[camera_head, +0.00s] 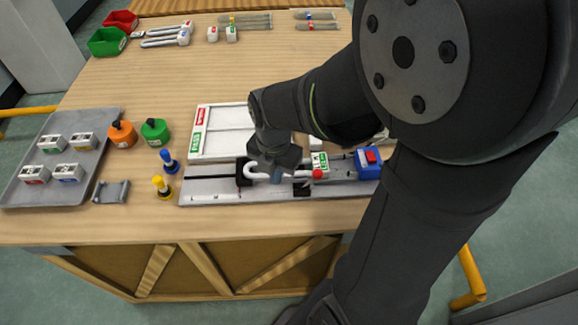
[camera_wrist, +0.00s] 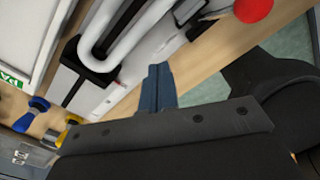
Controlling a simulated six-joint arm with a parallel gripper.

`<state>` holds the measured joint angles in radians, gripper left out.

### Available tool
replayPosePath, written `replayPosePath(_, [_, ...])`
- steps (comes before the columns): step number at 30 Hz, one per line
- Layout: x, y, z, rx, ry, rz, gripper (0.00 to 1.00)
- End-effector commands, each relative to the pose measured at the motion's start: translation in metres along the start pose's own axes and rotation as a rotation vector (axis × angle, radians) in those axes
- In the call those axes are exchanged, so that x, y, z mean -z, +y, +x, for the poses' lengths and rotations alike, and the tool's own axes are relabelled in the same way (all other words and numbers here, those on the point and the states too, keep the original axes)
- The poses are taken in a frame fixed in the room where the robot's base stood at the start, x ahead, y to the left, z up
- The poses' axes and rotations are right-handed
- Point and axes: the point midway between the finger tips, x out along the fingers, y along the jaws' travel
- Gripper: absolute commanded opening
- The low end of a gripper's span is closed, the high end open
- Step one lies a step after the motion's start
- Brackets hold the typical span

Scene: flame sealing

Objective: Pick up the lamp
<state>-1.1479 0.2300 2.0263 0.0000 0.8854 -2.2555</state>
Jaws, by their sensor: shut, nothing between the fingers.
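No thing is labelled as the lamp, so I cannot tell for sure which one it is. An orange round pot (camera_head: 122,135) and a green round pot (camera_head: 154,132), both with dark tops, stand upright on the table at the left and look lamp-like. My arm hides part of the plate.
A grey tray (camera_head: 92,125) with several small labelled blocks is at the left. Red (camera_head: 121,20) and green (camera_head: 107,42) bins are at the back left.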

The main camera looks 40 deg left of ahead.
Motion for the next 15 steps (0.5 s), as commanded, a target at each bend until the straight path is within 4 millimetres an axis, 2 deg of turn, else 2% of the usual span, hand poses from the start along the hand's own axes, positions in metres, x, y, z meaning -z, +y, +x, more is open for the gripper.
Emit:
replayPosePath(2, [0.0000, 0.0000, 0.0000, 0.000, 0.000, 0.000, 0.00])
replayPosePath(6, [0.0000, 0.0000, 0.0000, 0.000, 0.000, 0.000, 0.21])
replayPosePath(15, [-0.0002, 0.0002, -0.0017, -0.003, -0.005, 0.012, 0.21])
